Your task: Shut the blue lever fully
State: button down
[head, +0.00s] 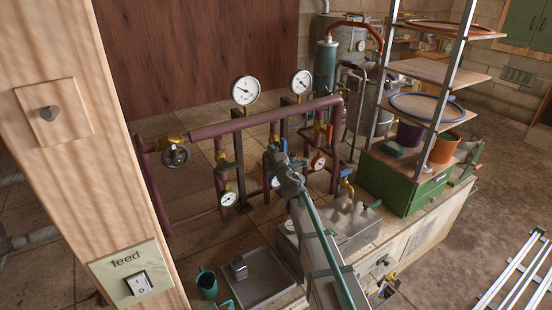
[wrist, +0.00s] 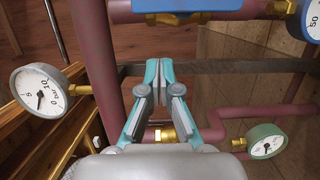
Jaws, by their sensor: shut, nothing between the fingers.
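The blue lever (wrist: 190,9) shows at the top edge of the wrist view, partly cut off. It lies across the picture, roughly along a horizontal maroon pipe with brass fittings. My gripper (wrist: 158,70) is shut and empty. Its fingertips appear below the lever in the wrist view, with a visible gap between them and it. In the head view my gripper (head: 281,163) is among the maroon pipes. Small blue parts show around it there, but I cannot tell clearly which is the lever.
Maroon pipes (head: 232,123) surround my gripper. A white gauge (wrist: 40,91) is at left and a green-rimmed gauge (wrist: 265,141) at lower right in the wrist view. A metal box (head: 350,228) and a green crate (head: 404,180) stand to the right in the head view.

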aim_at(283, 149)
jog(key=shift+w+d+p, duration=0.1)
jog(key=shift+w+d, duration=0.15)
jog(key=shift+d, duration=0.35)
jog(key=shift+w+d+p, duration=0.15)
jog(key=shift+w+d, duration=0.15)
jog(key=shift+d, duration=0.3)
jog(key=shift+w+d+p, duration=0.1)
jog(key=shift+w+d, duration=0.15)
jog(key=shift+d, duration=0.35)
jog(key=shift+a+r+p, duration=0.15)
jog(key=shift+r+p, duration=0.1)
jog(key=shift+p, duration=0.35)
